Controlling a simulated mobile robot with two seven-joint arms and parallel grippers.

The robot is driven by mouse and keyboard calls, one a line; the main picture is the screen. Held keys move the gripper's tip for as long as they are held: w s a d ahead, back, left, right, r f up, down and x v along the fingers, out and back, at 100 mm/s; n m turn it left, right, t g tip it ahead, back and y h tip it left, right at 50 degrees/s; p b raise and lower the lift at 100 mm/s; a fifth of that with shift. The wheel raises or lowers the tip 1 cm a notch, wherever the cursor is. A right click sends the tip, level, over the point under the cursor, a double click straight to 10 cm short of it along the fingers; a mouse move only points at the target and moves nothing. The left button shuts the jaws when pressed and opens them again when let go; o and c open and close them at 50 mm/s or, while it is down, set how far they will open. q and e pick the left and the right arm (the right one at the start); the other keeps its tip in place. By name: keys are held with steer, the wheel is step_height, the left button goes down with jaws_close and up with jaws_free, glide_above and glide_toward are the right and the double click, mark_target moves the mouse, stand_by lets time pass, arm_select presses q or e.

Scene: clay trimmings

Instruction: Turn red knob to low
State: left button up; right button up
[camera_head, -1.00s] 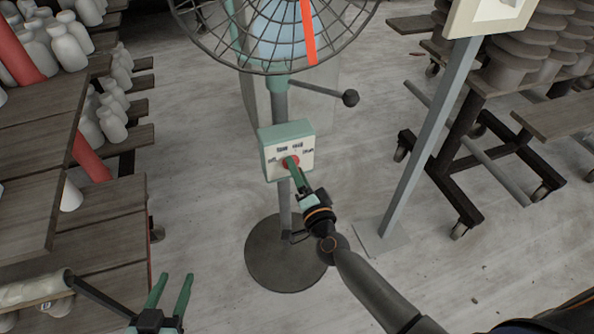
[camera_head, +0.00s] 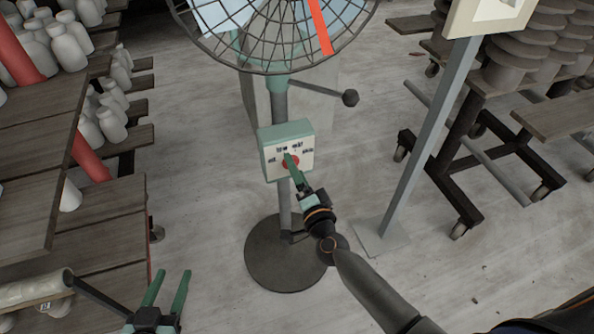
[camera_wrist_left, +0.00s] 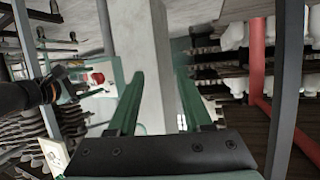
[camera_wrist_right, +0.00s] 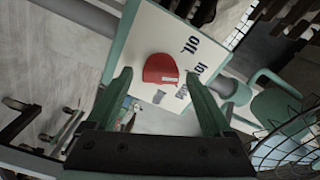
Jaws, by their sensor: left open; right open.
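The red knob (camera_head: 294,165) sits on the cream front of a green control box (camera_head: 287,131) on the fan's stand. My right gripper (camera_head: 289,157) is at the knob, partly covering it in the head view. In the right wrist view the knob (camera_wrist_right: 160,68) lies just beyond and between the two spread fingers (camera_wrist_right: 158,82). Contact cannot be told. Dark labels (camera_wrist_right: 190,45) stand around the knob; its exact setting is unclear. My left gripper (camera_head: 168,290) is open and empty at the lower left. The knob also shows in the left wrist view (camera_wrist_left: 98,78).
The caged fan (camera_head: 277,35) is above the box, with its round base (camera_head: 285,255) on the floor. Wooden shelves (camera_head: 100,220) with white bottles stand at the left. A grey post (camera_head: 425,150) and wheeled racks (camera_head: 460,150) are at the right.

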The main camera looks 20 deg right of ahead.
arm_select(q)
steer(key=s+f+g+p, duration=0.1)
steer(key=s+f+g, duration=0.2)
steer(key=f, duration=0.4)
steer(key=shift+s+d+n+y, duration=0.15)
steer(key=shift+s+n+y, duration=0.2)
steer(key=shift+s, duration=0.5)
arm_select(e)
steer(key=s, duration=1.2)
steer(key=shift+s+d, duration=0.2)
steer(key=shift+s, duration=0.05)
